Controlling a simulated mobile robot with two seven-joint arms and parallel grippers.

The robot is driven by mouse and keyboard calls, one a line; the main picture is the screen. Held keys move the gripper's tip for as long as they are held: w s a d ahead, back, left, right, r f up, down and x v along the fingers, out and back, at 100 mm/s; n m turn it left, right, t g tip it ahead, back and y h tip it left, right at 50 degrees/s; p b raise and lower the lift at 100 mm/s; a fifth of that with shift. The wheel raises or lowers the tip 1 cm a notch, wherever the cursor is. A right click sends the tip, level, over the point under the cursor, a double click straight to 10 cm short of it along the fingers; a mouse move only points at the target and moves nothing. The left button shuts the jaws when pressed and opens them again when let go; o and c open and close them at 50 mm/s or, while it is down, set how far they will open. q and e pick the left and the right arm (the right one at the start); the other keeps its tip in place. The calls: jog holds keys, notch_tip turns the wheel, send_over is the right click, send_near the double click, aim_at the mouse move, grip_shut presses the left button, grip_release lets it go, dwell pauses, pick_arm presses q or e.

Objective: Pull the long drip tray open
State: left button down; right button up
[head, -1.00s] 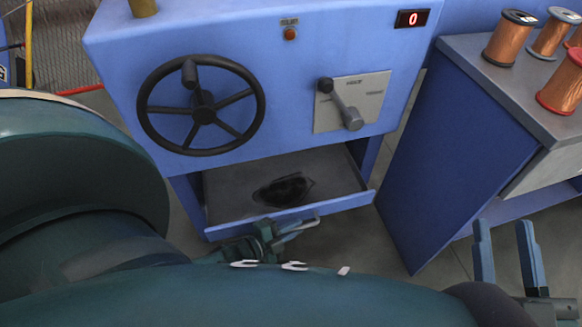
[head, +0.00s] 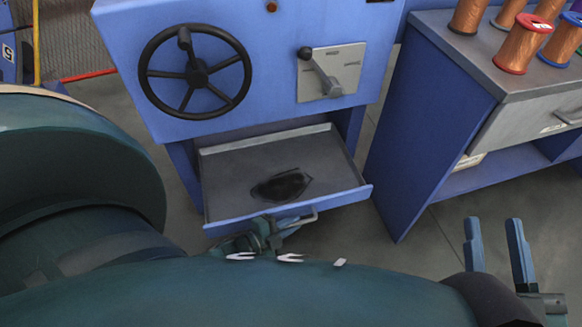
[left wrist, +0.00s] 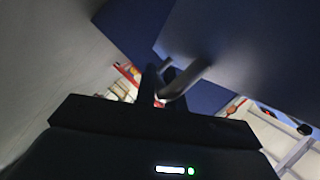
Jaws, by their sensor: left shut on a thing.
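The long drip tray (head: 225,170) is a shallow grey tray with a blue front, pulled out from under the blue machine. A dark oily patch (head: 281,186) lies on its floor. Its metal bar handle (head: 302,220) is on the front. My left gripper (head: 268,232) is at the handle, shut on it; my own arm hides part of it. In the left wrist view the gripper fingers (left wrist: 153,88) are dark and meet the handle bar (left wrist: 187,76). My right gripper (head: 496,245) is open and empty at the lower right, over the floor.
The machine's front carries a black handwheel (head: 195,71) and a lever (head: 325,75) above the tray. A blue bench (head: 425,130) with several copper spools (head: 523,45) stands at the right. Grey floor (head: 350,245) is clear before the tray.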

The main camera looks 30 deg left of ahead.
pick_arm(q)
jog(key=c, duration=1.5)
grip_release()
pick_arm(e)
jog(key=shift+w+r, duration=0.1)
jog(key=shift+r, duration=0.05)
pick_arm(q)
jog(key=shift+s+a+r+p, duration=0.2)
jog(key=shift+s+p, duration=0.1)
jog(key=shift+s, duration=0.2)
jog(key=p+v, duration=0.3)
jog(key=v, duration=0.9)
pick_arm(e)
jog(key=shift+s+d+f+h, duration=0.2)
jog(key=shift+d+f+h, duration=0.1)
jog(key=shift+f+h, duration=0.35)
jog(key=shift+r+g, duration=0.2)
jog(key=shift+g, duration=0.1)
